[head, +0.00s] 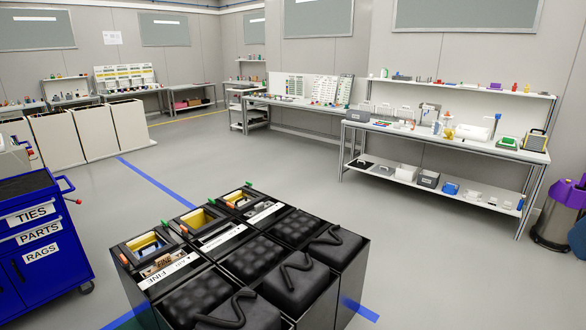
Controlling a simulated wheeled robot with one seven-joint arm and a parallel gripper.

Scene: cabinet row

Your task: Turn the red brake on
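I cannot single out the red brake with certainty. A small red-tipped rod (75,201) sticks out from the right side of the blue tool cart (48,265). A green piece (183,229) sits close to the left one. Their settings are too small to tell. My gripper is not in view.
The cart's drawers are labelled TIES, PARTS and RAGS. A bench (385,126) with many small items stands at the back right. A metal bin with a purple lid (566,194) stands at the right edge. Pale cabinets (98,138) stand back left. The middle floor is clear.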

